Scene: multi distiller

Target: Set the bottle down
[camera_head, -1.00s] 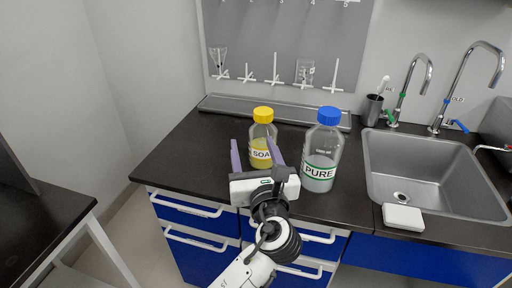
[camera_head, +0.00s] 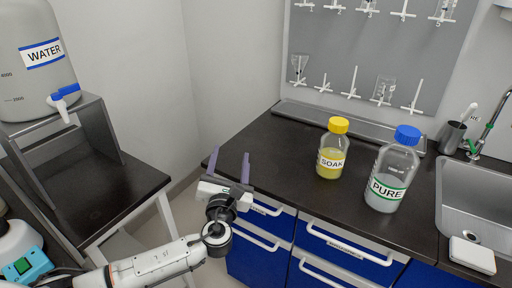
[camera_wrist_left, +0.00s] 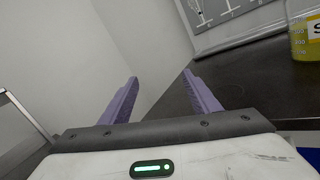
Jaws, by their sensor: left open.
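A SOAK bottle (camera_head: 331,150) with a yellow cap and yellow liquid stands upright on the black counter (camera_head: 282,150). A PURE bottle (camera_head: 390,172) with a blue cap stands upright to its right. My left gripper (camera_head: 231,160) is open and empty, over the counter's left front corner, left of both bottles and apart from them. In the left wrist view, the open purple fingers (camera_wrist_left: 162,98) have nothing between them. The SOAK bottle (camera_wrist_left: 304,38) is cut off at that view's right edge. My right gripper is not in view.
A WATER container (camera_head: 36,62) with a blue tap stands on a raised stand at left. A sink (camera_head: 478,205) lies at right, with a white box (camera_head: 472,255) on its front edge. A pegboard (camera_head: 375,50) hangs behind. The counter left of the bottles is clear.

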